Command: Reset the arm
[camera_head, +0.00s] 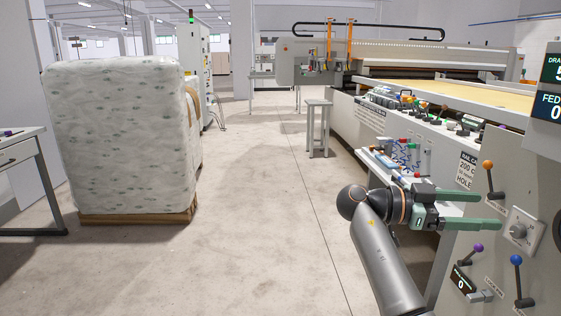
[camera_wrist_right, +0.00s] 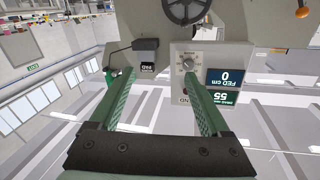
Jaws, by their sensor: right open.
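My right arm comes in from the bottom of the head view. Its green right gripper (camera_head: 468,207) points right, toward the grey machine panel (camera_head: 498,262). The two fingers stand apart with nothing between them. In the right wrist view the open fingers (camera_wrist_right: 157,90) frame the panel, and the picture there is upside down. A round grey knob on a white plate (camera_head: 519,230) sits just right of the fingertips in the head view. Whether the fingertips touch the panel I cannot tell. My left gripper is not in view.
Levers with an orange knob (camera_head: 487,165), a purple knob (camera_head: 479,248) and a blue knob (camera_head: 516,260) stick out near the gripper. A small stool (camera_head: 318,104) stands behind. A wrapped pallet load (camera_head: 120,140) stands at left. The middle floor (camera_head: 260,220) is clear.

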